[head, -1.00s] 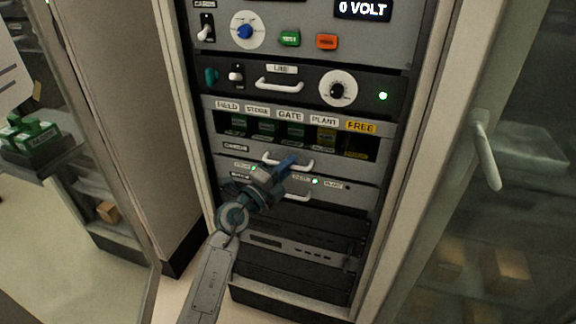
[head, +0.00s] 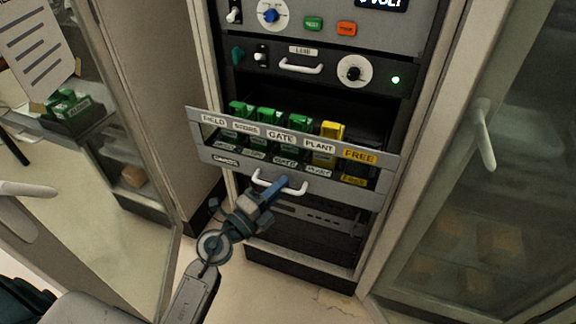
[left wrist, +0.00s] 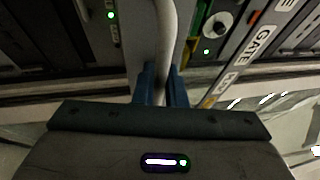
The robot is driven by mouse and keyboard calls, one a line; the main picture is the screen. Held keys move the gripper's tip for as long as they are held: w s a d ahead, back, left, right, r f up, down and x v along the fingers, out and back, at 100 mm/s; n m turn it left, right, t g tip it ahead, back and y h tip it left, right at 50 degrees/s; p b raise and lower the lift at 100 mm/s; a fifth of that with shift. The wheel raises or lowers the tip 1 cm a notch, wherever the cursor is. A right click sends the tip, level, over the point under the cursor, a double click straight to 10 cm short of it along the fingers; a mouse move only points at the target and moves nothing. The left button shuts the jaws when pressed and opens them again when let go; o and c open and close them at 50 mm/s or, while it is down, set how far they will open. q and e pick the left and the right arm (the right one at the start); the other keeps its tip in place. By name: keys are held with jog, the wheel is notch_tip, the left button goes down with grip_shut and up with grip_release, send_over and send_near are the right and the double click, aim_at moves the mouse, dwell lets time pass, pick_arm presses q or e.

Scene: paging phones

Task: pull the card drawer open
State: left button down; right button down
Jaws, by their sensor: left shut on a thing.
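The card drawer (head: 225,157) stands pulled out from the rack in the head view. Its front bears the labels FIELD, STORE, GATE, PLANT and FREE. Green cards (head: 268,116) and a yellow card (head: 331,131) stand in it; the FREE place at the right shows no card. My left gripper (head: 277,187) is shut on the drawer's white handle (head: 262,184). In the left wrist view, the blue fingers (left wrist: 161,86) close around the handle bar (left wrist: 166,35). My right gripper is not in view.
Above the drawer is a panel with a white handle (head: 301,68), a dial (head: 353,74) and a green light. A glass door with a handle (head: 482,135) stands at the right. Another open door is at the left. The floor in front is clear.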

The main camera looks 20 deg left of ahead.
pick_arm(q)
jog(key=s, duration=0.9)
jog(key=shift+a, duration=0.15)
jog(key=c, duration=1.8)
grip_release()
jog(key=shift+f, duration=0.1)
